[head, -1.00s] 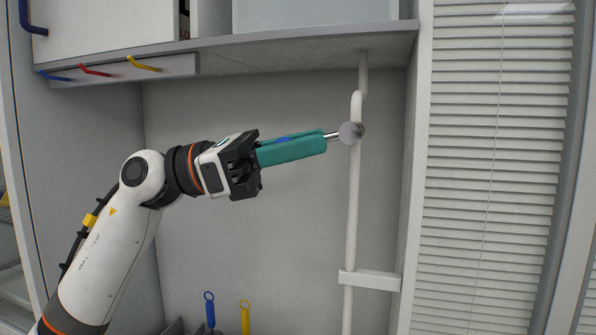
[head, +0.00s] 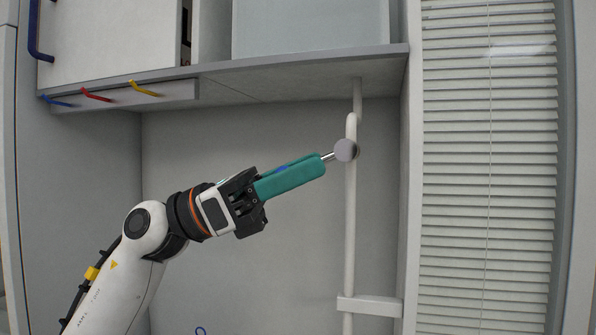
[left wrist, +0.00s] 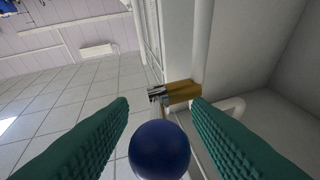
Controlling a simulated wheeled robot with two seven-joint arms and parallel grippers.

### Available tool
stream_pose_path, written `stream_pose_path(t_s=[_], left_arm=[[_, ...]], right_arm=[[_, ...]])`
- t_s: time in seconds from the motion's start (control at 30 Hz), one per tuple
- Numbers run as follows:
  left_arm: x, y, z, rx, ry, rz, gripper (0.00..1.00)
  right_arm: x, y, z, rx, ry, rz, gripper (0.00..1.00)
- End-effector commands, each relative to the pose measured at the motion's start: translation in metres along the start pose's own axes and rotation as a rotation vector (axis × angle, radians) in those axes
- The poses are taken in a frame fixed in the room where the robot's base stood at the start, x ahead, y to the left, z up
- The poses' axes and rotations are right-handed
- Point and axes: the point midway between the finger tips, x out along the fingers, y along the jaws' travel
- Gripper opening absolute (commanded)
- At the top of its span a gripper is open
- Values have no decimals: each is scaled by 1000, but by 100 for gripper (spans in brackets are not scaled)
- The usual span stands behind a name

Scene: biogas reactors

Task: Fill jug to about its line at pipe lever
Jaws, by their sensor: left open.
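A white vertical pipe (head: 350,220) runs down the back right of the alcove. On it sits a round grey disc (head: 346,150) with a short metal rod (head: 328,157), the lever, pointing left and slightly down. The lever's blue knob (head: 282,169) shows as a small patch at my left gripper (head: 322,166). In the left wrist view the knob (left wrist: 159,150) lies between the two teal fingers, which are open around it. Whether either finger touches it I cannot tell. A brass-coloured fitting (left wrist: 180,93) shows beyond. The jug and my right gripper are in no view.
A grey shelf (head: 300,75) overhangs the alcove, with blue, red and yellow hooks (head: 97,95) on its left edge. A white bracket (head: 370,306) crosses the pipe low down. A blind (head: 487,180) stands right.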

Motion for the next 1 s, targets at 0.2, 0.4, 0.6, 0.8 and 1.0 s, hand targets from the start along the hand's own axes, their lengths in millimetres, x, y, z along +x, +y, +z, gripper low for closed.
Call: stream_pose_path(t_s=[0.2,0.4,0.6,0.8,1.0], left_arm=[[-14,-1,3,0,0,-3,45],[-56,0,4,1,0,-4,45],[-96,-1,3,-1,1,-4,45],[-117,0,1,0,0,-1,45],[-121,0,0,0,0,0,45]], right_arm=[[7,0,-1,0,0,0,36],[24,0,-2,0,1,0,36],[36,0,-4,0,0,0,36],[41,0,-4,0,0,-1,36],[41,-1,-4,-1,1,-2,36]])
